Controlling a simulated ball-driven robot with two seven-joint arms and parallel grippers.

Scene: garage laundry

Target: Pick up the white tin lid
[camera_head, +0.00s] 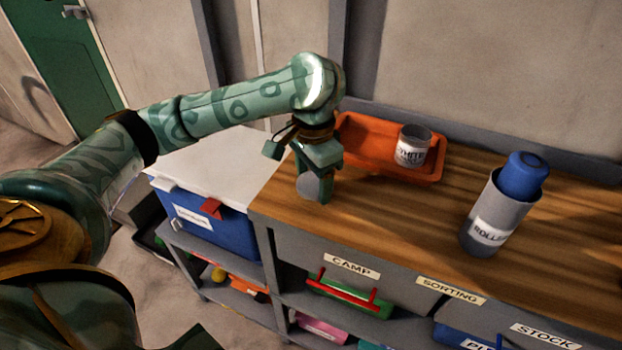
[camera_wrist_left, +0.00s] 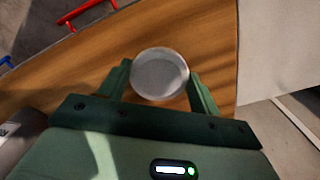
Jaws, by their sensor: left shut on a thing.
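The white tin lid (camera_head: 308,186) is a small, pale grey-white disc above the left end of the wooden worktop in the head view. My left gripper (camera_head: 314,184) is shut on it, with a finger on either side. In the left wrist view the lid (camera_wrist_left: 160,74) shows as a round disc with a raised rim between the two fingertips of my left gripper (camera_wrist_left: 160,82). I cannot tell whether the lid still touches the wood. A tin labelled "WHITE" (camera_head: 411,150) stands open in the orange tray (camera_head: 372,165) behind. My right gripper is in neither view.
A grey holder labelled "ROLLER" (camera_head: 485,222) with a blue cylinder (camera_head: 522,176) stands on the worktop (camera_head: 400,225) to the right. A blue box with a white lid (camera_head: 215,215) is at the left. Labelled bins sit below. The worktop's middle is clear.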

